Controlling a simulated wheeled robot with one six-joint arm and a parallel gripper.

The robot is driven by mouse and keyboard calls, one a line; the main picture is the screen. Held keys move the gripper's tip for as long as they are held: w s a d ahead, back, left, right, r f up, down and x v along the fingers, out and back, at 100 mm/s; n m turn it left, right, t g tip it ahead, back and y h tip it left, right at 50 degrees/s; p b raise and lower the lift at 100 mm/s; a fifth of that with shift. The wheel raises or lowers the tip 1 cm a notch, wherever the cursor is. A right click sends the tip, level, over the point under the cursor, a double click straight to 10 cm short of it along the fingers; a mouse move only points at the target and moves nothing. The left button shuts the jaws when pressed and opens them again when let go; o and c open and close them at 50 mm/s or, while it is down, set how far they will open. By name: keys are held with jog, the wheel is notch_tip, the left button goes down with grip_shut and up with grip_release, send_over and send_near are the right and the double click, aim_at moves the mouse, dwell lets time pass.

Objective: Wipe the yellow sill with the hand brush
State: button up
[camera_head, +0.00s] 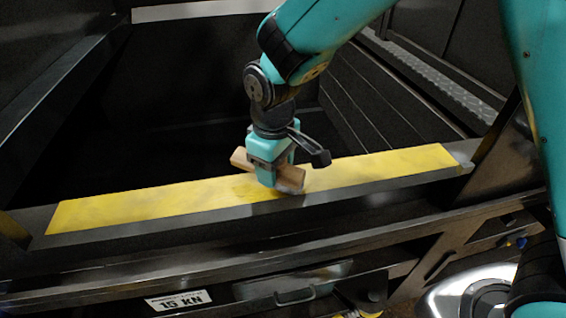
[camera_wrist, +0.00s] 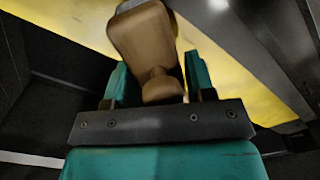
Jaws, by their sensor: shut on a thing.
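The yellow sill (camera_head: 140,201) runs across the front of the dark compactor opening, with faint grey smudges on its paint. The hand brush (camera_head: 291,175) has a wooden body and pale bristles low at its right end. My gripper (camera_head: 268,176) is shut on the hand brush and holds it at the middle of the sill. The bristles look to be at the sill's surface, though exact contact is hard to tell. In the wrist view the brush (camera_wrist: 145,45) stands between my teal fingers, over the yellow sill (camera_wrist: 215,75); its bristles are hidden there.
Behind the sill is the dark, deep compactor hopper (camera_head: 190,140) with steep side walls. A metal frame edge (camera_head: 477,160) closes the sill's right end. Below the sill are a front ledge, a handle (camera_head: 295,298) and a "15 KN" label (camera_head: 180,300).

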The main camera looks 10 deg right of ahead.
jog(key=shift+s+a+r+p, duration=0.15)
jog(key=shift+a+p, duration=0.45)
jog(key=shift+a, duration=2.05)
jog(key=shift+s+a+r+p, duration=0.15)
jog(key=shift+a+p, duration=0.45)
jog(key=shift+a, duration=2.05)
jog(key=shift+c, duration=0.2)
jog(key=shift+d+f+b, duration=0.2)
jog(key=shift+d+b, duration=0.05)
jog(key=shift+d, duration=2.45)
jog(key=shift+d+f+b, duration=0.2)
jog(key=shift+d, duration=2.5)
jog(key=shift+c, duration=0.4)
jog(key=shift+d, duration=5.3)
jog(key=shift+r, duration=0.1)
notch_tip(320, 180, up, 6)
jog(key=p, duration=0.5)
jog(key=shift+w+a+r, duration=0.1)
jog(key=shift+w, duration=0.05)
